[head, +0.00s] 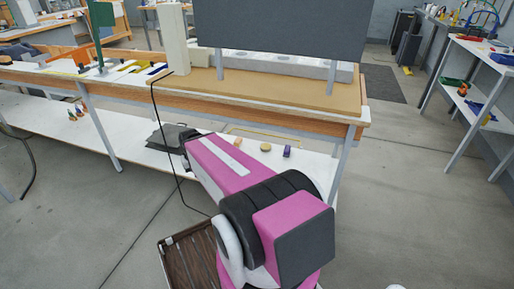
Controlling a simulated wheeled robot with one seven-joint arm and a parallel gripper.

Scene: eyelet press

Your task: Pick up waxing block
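One is a tan, rounded piece (265,147). The other is a small purple block (287,151) to its right. Either could be the waxing block; at this size I cannot tell which. My arm reaches forward and left toward the bench's front edge.
The workbench top (260,92) overhangs the shelf, with metal legs (342,160) at the front. A black cable (165,140) hangs down in front. Open floor (430,210) lies to the right.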

